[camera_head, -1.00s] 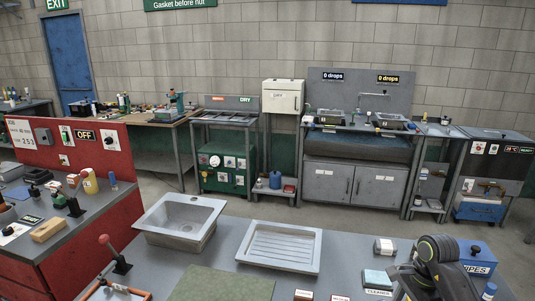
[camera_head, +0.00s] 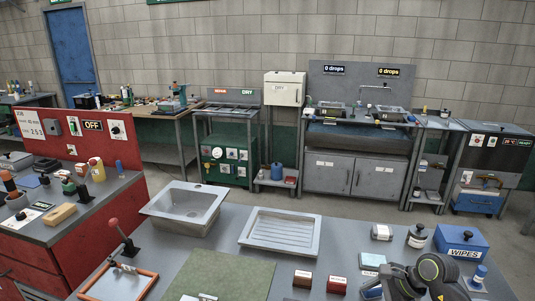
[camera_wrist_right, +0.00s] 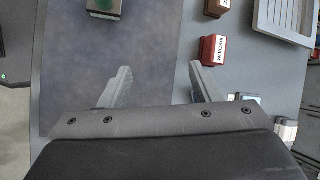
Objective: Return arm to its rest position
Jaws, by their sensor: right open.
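My right arm (camera_head: 425,278) shows at the bottom right of the head view, folded low over the near bench. Its gripper is out of that view. In the right wrist view my right gripper (camera_wrist_right: 161,72) has its two fingers wide apart, with nothing between them. The fingers are above a grey-blue mat (camera_wrist_right: 75,60), beside a red box (camera_wrist_right: 214,50) just right of the right finger. I cannot tell the height above the bench. My left arm and gripper are not in view.
On the near bench are a steel sink (camera_head: 160,212), a ribbed drainer (camera_head: 248,240), a green mat (camera_head: 240,268), small boxes (camera_head: 302,279) and a blue wipes box (camera_head: 462,243). A red-panelled bench (camera_head: 110,215) stands at left. The bench between drainer and bottles is clear.

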